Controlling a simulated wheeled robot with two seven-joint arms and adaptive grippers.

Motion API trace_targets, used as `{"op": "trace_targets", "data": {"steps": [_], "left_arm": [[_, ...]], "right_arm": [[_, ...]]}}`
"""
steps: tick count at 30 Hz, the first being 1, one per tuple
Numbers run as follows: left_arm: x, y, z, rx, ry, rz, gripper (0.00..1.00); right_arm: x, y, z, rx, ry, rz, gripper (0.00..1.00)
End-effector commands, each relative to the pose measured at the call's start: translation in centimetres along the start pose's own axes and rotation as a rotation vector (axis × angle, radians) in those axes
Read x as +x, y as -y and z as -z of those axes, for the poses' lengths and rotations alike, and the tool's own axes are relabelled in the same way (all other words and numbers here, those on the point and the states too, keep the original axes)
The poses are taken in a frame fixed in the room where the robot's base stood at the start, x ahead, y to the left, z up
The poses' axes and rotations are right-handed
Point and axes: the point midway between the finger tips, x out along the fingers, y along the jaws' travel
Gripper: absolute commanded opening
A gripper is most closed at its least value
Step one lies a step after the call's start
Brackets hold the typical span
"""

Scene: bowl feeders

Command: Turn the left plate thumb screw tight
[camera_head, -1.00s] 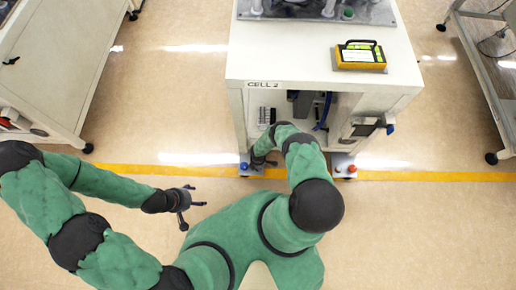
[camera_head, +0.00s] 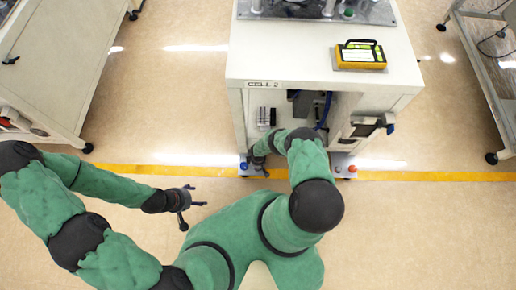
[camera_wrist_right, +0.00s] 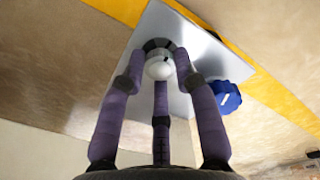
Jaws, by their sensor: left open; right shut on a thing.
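The left plate (camera_head: 247,173) is a small metal plate on the floor at the cell's front left foot; it fills the middle of the right wrist view (camera_wrist_right: 142,95). My right gripper (camera_wrist_right: 160,50) is over this plate, its fingers shut around a small pale round-headed piece (camera_wrist_right: 159,69), which looks like the thumb screw. Its lower part is hidden by the fingertips. My left gripper (camera_head: 190,199) is open and empty above the floor, away from the cell.
The Cell 2 cabinet (camera_head: 300,72) stands just behind the plate, with an open lower bay. A second plate with a red knob (camera_head: 352,168) lies to the right. A yellow device (camera_head: 360,56) rests on the cabinet top. The floor around my left gripper is clear.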

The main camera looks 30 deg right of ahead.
Motion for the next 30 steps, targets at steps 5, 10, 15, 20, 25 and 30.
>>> {"op": "trace_targets", "data": {"steps": [5, 10, 15, 20, 25, 30], "left_arm": [[0.04, 0.01, 0.00, 0.000, 0.000, 0.000, 0.71], [0.04, 0.01, 0.01, 0.000, 0.000, 0.000, 0.71], [0.04, 0.02, 0.00, 0.000, 0.000, 0.000, 0.71], [0.04, 0.02, 0.00, 0.000, 0.000, 0.000, 0.71], [0.04, 0.01, 0.00, 0.000, 0.000, 0.000, 0.71], [0.03, 0.01, 0.01, 0.000, 0.000, 0.000, 0.71]], "right_arm": [[0.04, 0.04, 0.01, 0.061, -0.001, 0.000, 0.00], [0.04, 0.03, 0.02, 0.089, -0.001, 0.000, 0.00], [0.04, 0.04, 0.02, 0.096, -0.001, 0.000, 0.00], [0.04, 0.04, 0.02, 0.095, -0.001, 0.000, 0.00], [0.04, 0.04, 0.02, 0.094, -0.001, 0.000, 0.53], [0.02, 0.02, 0.01, 0.094, -0.001, 0.000, 0.54]]}}
